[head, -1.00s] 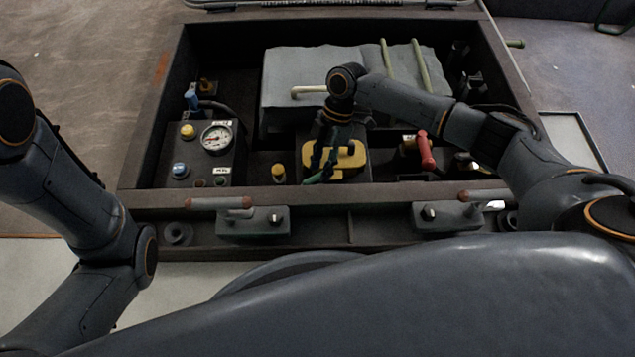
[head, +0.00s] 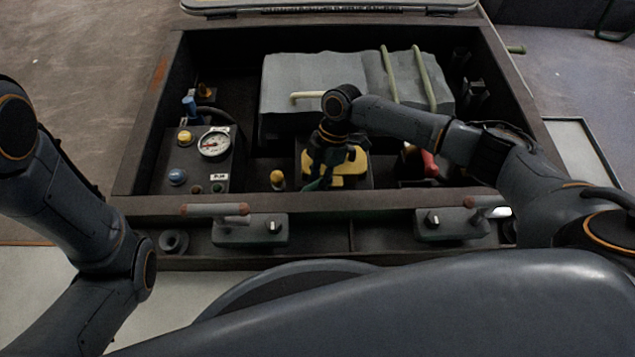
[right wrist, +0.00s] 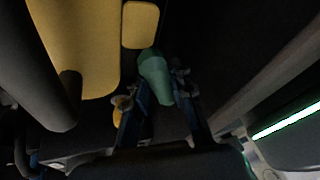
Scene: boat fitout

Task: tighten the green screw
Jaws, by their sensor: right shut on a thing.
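The green screw (right wrist: 156,75) shows in the right wrist view as a tapered green piece between my two fingers, beside a yellow part (right wrist: 88,45). My right gripper (right wrist: 157,102) is shut on it. In the head view my right gripper (head: 318,184) points down at the front of the yellow-topped unit (head: 350,170) in the bay. The screw's tip and seat are too dark to make out. Only my left arm shows at the left of the head view; its gripper is out of frame.
A gauge box (head: 186,158) with blue and yellow knobs stands left in the bay. A grey covered block (head: 340,78) lies behind, and a red handle (head: 430,165) is on the right. The bay's front rim (head: 330,203) carries two handled latch boxes.

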